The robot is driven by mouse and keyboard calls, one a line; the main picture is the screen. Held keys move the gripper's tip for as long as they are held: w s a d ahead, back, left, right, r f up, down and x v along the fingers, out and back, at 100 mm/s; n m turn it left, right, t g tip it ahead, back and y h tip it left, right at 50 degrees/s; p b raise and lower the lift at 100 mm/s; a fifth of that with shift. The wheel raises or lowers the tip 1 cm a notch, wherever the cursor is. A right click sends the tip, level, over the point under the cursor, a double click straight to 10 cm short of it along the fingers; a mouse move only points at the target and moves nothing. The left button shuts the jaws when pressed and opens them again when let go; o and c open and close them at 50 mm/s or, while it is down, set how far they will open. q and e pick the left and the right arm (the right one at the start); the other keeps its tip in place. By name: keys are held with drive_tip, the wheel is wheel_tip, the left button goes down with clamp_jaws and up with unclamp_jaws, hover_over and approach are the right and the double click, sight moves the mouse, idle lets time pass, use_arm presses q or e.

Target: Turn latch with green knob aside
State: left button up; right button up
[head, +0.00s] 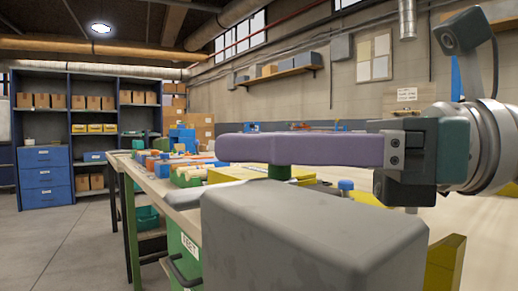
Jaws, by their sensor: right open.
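A green knob (279,172) shows as a short upright cylinder, just below the middle of the purple fingers of my right gripper (226,148). The fingers hide its top, and I cannot tell whether they touch it or how deep it sits between them. My right gripper reaches in from the right, level and pointing left. It is open, but I see it side-on, so the near finger covers the far one. The latch under the knob is not clearly visible. My left gripper is not in view.
A smaller blue knob (346,185) stands right of the green one, with yellow parts around it. Several coloured parts crowd the far left of the workbench (178,196). A green bin (183,252) is below the bench edge. A large grey block fills the foreground.

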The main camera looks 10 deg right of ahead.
drive_tip(key=b+v, duration=0.1)
drive_tip(key=v, duration=0.6)
drive_tip(key=shift+d+f+b, duration=0.1)
drive_tip(key=shift+d+b, duration=0.1)
drive_tip(key=shift+b, duration=0.15)
drive_tip(key=shift+s+d, duration=0.1)
